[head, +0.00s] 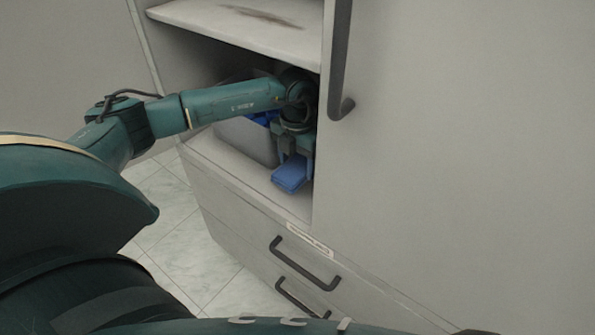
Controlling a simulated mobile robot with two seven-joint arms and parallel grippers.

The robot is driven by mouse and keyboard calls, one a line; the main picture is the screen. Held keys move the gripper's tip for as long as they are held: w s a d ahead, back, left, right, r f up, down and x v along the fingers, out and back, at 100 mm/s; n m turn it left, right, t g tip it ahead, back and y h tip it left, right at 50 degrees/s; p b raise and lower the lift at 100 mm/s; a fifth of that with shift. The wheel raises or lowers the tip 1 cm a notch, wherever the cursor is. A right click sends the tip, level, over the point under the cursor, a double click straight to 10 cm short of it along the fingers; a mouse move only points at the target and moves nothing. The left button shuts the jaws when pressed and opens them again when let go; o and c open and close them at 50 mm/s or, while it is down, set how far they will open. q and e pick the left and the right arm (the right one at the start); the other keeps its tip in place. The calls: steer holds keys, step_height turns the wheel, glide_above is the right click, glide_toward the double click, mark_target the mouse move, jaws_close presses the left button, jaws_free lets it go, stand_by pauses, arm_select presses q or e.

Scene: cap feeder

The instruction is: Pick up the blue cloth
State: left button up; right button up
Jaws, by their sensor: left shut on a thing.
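The blue cloth (289,174) looks like a folded blue pad. It is inside the open cabinet compartment, near the front edge of its floor and close to the door side. My left gripper (294,158) reaches into the compartment from the left, points down and is shut on the blue cloth. I cannot tell whether the cloth is clear of the compartment floor. My right gripper is not in view.
A grey bin (246,141) with something blue at its top stands behind the gripper. A shelf (245,27) with a brown stain is above my arm. A large grey panel with a dark handle (338,75) borders the opening on the right. Drawers (262,248) are below.

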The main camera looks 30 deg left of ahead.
arm_select(q)
steer(key=s+a+r, duration=0.1)
steer(key=s, duration=1.8)
steer(key=shift+s+a, duration=0.25)
steer(key=shift+s, duration=0.05)
steer(key=o, duration=0.4)
steer(key=c, duration=0.3)
